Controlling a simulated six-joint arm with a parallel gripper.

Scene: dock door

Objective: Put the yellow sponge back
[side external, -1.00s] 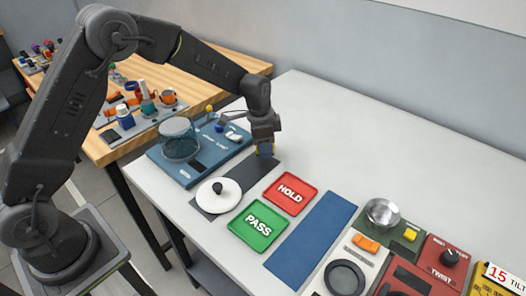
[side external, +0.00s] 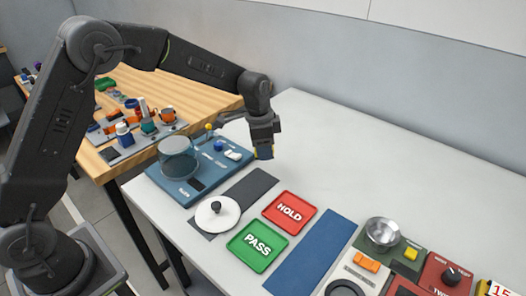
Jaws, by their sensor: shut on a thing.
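My gripper (side external: 264,153) points down above the white table, just beyond the far end of the dark grey mat (side external: 250,185). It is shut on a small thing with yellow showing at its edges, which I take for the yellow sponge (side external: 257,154).
A blue station with a clear round vessel (side external: 178,158) stands left of my gripper. A white lid (side external: 217,213) lies at the mat's near end. Red HOLD (side external: 289,212) and green PASS (side external: 257,247) trays, a blue mat (side external: 314,252) and a metal bowl (side external: 383,232) lie nearer. The table's right rear is clear.

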